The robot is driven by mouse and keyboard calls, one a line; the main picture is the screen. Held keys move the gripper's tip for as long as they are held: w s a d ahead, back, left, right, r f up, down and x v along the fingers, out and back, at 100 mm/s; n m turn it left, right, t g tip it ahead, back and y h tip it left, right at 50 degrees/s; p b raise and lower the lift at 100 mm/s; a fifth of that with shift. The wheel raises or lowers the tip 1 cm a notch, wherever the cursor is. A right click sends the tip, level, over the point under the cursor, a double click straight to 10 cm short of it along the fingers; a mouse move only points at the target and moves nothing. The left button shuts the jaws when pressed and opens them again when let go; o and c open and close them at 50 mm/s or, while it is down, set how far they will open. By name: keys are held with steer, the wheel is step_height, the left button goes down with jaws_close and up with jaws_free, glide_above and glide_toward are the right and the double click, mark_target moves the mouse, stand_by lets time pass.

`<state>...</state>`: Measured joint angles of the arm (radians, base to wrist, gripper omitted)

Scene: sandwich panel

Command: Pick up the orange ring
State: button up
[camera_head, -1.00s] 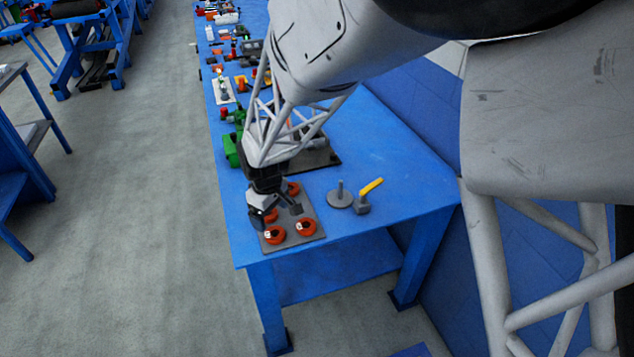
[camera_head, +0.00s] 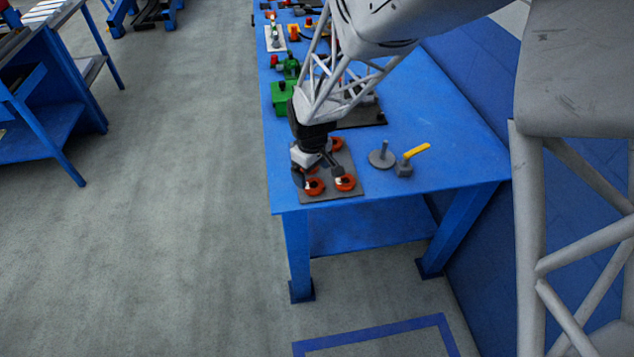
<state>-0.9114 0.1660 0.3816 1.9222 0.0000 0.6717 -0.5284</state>
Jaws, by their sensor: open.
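Several orange rings lie on a dark grey plate (camera_head: 355,188) near the front left corner of the blue table. One orange ring (camera_head: 314,187) is at the plate's front left, and another orange ring (camera_head: 345,183) is at its front right. A third orange ring (camera_head: 337,143) shows further back, beside my gripper. A bit of orange shows under the gripper, mostly hidden. My gripper (camera_head: 318,172) is open over the plate, just behind the two front rings. I cannot tell whether its fingers touch any ring.
A grey disc with an upright peg (camera_head: 382,157) and a grey valve with a yellow handle (camera_head: 412,160) stand right of the plate. A green part (camera_head: 284,97) and other parts lie further back. The blue table (camera_head: 450,150) is clear at the right.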

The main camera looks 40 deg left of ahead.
mark_target(314, 185)
steer(key=shift+f, duration=0.15)
steer(key=shift+w+f, duration=0.2)
steer(key=shift+f, duration=2.25)
steer(key=c, duration=1)
steer(key=shift+r, duration=0.1)
steer(key=shift+r, duration=4.9)
steer(key=shift+w, duration=0.1)
